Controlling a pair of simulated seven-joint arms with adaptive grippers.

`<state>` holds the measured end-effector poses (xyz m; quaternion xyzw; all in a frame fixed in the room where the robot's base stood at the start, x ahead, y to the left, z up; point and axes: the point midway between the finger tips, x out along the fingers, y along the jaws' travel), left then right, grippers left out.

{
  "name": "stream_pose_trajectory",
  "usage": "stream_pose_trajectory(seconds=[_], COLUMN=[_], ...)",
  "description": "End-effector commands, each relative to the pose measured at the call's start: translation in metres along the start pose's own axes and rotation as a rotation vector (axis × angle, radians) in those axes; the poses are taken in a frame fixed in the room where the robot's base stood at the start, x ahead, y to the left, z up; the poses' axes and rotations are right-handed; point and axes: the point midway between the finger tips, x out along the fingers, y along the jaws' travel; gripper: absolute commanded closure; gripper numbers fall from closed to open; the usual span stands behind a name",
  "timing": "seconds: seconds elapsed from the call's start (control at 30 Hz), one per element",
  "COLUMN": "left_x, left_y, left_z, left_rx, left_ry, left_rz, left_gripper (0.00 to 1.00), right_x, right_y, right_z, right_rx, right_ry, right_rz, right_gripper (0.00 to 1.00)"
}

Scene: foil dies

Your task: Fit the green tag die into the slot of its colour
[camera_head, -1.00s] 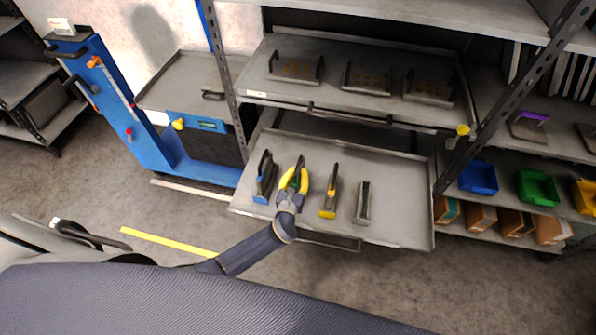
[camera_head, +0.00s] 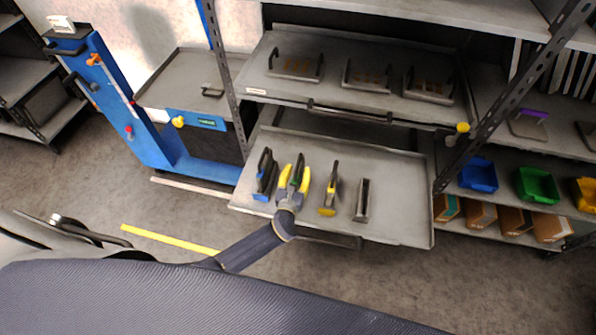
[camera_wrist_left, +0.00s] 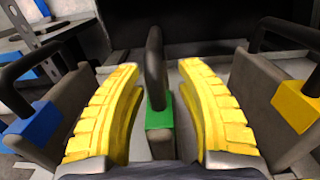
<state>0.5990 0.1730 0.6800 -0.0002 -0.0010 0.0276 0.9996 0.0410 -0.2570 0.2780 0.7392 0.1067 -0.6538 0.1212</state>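The green tag die (camera_head: 298,170) stands upright on the lower pulled-out tray (camera_head: 400,190). In the left wrist view, it shows as a black handle (camera_wrist_left: 155,68) above a green block (camera_wrist_left: 159,118). My left gripper (camera_head: 294,182) is open, with one yellow finger on each side of the die. In the left wrist view, the fingers (camera_wrist_left: 160,112) show gaps to the block on both sides. The die's lower part is hidden by the gripper in the head view. I cannot make out a green-marked slot. My right gripper is not in view.
A blue-tagged die (camera_head: 264,176) stands close left of the gripper, a yellow-tagged die (camera_head: 329,190) close right. A grey piece (camera_head: 361,200) stands farther right. The upper tray (camera_head: 335,55) holds several handled frames. Coloured bins (camera_head: 537,185) sit on the right shelf.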

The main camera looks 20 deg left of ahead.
Motion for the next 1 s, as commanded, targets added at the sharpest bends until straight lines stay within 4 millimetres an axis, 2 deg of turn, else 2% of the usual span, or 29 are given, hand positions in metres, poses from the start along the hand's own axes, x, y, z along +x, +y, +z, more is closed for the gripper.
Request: stream_pose_trajectory(seconds=[0.4, 0.6, 0.8, 1.0], left_x=[-0.071, -0.098, -0.113, -0.116], left_y=[0.0, 0.0, 0.0, 0.0], left_z=[-0.002, -0.001, -0.001, -0.001], left_rx=[0.001, 0.0, 0.0, 0.0], left_ry=[0.004, 0.003, 0.002, 0.001], left_rz=[-0.001, -0.001, 0.0, 0.0], left_gripper=[0.64, 0.64, 0.64, 0.64], right_x=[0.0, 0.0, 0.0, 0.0], right_y=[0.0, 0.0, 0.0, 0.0], right_z=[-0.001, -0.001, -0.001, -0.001], right_rx=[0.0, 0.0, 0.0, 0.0], right_ry=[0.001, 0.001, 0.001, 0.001], right_rz=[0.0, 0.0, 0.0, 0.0], right_gripper=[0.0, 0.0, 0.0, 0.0])
